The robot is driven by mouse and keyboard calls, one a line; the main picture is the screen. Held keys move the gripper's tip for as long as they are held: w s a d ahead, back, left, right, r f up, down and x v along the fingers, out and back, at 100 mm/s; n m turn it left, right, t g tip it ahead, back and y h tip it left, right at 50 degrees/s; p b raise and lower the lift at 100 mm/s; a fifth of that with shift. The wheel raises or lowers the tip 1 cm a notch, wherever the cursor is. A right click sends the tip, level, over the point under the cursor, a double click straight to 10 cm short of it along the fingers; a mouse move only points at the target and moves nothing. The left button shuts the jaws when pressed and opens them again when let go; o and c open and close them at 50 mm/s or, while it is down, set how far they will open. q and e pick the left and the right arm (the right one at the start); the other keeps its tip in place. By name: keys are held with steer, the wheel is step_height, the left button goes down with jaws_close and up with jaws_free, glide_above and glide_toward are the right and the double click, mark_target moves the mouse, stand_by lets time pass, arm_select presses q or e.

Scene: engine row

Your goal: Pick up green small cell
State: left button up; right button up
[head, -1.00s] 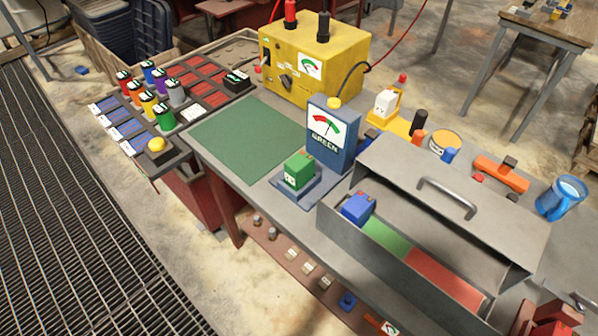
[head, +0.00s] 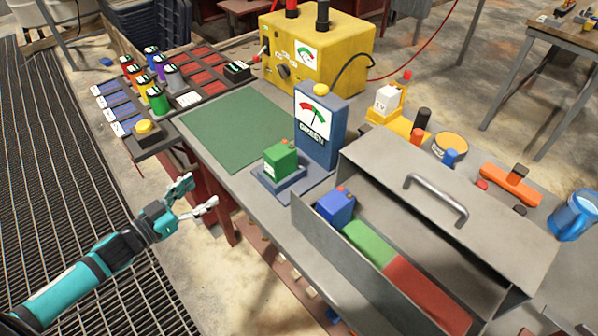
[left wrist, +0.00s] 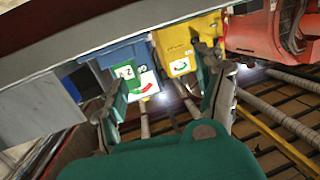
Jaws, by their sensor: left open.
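The green small cell (head: 281,160) is a boxy green block with a white label and small terminals on top. It sits upright on the low base of the blue tester (head: 319,125), in front of its red-and-green dial. My left gripper (head: 200,192) is open and empty, to the left of the cell and apart from it, off the bench's front edge. In the left wrist view the open fingers (left wrist: 163,100) frame a labelled green block (left wrist: 126,72) farther off, which looks like the cell. My right gripper is not in view.
A grey metal box (head: 375,298) at the front right holds a blue block (head: 335,206) beside green and red sections. A green mat (head: 235,130) lies bare left of the tester. A yellow power unit (head: 318,55) stands behind. Coloured cylinders (head: 157,100) stand in a rack at the left.

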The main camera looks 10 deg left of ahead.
arm_select(q)
steer(key=s+d+r+m+h, duration=0.1)
steer(key=d+r+m+h, duration=0.15)
steer(key=d+r, duration=0.4)
glide_toward(280, 149)
steer(key=shift+n+g+h, duration=0.25)
steer(key=shift+g+h, duration=0.15)
steer(key=shift+h, duration=0.05)
steer(key=w, duration=0.1)
steer(key=w+d+p, duration=0.1)
steer(key=w, duration=0.1)
steer(key=w+d, duration=0.1)
steer(key=shift+w+p, duration=0.3)
steer(key=shift+p, duration=0.1)
steer(key=shift+w+d+r, duration=0.1)
steer(key=shift+w+d, duration=0.1)
steer(key=shift+d, duration=0.05)
steer(key=p+x, duration=0.1)
steer(key=x, duration=0.2)
steer(key=shift+w+d, duration=0.1)
steer(key=shift+d, duration=0.3)
steer(key=shift+w+d+f, duration=0.2)
steer(key=shift+w+d, duration=0.05)
steer(key=shift+w, duration=0.1)
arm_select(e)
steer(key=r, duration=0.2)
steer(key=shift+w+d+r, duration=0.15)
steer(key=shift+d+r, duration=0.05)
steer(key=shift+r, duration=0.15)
